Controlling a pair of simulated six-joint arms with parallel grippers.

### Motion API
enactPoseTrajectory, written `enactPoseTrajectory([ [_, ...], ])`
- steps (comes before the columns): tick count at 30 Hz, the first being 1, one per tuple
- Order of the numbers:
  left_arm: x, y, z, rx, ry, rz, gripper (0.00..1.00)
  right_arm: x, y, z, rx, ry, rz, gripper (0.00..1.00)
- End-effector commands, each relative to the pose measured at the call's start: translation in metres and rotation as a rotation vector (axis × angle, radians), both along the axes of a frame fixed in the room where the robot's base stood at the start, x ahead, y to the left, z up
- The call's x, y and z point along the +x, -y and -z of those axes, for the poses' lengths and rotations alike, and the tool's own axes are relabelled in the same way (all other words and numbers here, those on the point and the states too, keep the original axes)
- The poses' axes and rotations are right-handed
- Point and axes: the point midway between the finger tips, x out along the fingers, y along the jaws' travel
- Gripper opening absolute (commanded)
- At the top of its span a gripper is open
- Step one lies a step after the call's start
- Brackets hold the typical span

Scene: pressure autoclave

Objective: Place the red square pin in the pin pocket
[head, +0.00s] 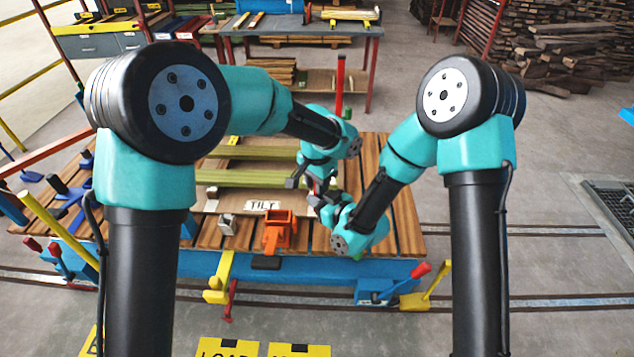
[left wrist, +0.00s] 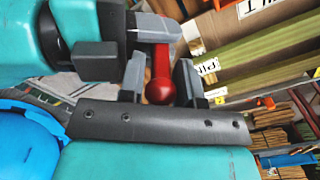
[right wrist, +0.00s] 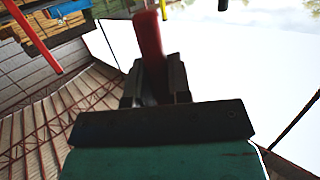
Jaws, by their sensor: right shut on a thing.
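A red pin shows between my two grippers. In the right wrist view the red pin (right wrist: 149,38) stands up from the fingers of my right gripper (right wrist: 156,88), which is shut on it. In the left wrist view the pin's shaft and round red end (left wrist: 159,90) lie between the spread fingers of my left gripper (left wrist: 160,82), which looks open. In the head view my left gripper (head: 302,180) and right gripper (head: 322,198) meet above the wooden table, and the pin is mostly hidden by them. I cannot tell which part is the pin pocket.
Green-yellow planks (head: 235,178) lie behind. A tall red post (head: 340,85) rises just beyond my grippers.

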Motion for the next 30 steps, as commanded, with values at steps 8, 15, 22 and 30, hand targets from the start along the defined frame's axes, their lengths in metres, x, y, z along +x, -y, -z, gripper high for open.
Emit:
enactPoseTrajectory([
  [8,0.0,0.0001,-0.0002,0.0,0.0,0.0,0.04,0.0001,-0.0001,-0.0002,0.0,0.0,0.0,0.0],
  [15,-0.0001,0.0002,-0.0004,-0.001,0.001,0.0,0.0,0.0001,-0.0001,-0.0001,0.0,0.0,0.0,0.3],
  [22,0.0001,0.0001,-0.0004,0.0,0.0,0.0,0.0,0.0001,-0.0001,0.0,0.0,0.0,0.0,0.48],
  [30,0.0001,0.0001,-0.0004,0.0,0.0,0.0,0.0,-0.0021,0.0021,0.0026,-0.001,-0.017,-0.003,0.48],
])
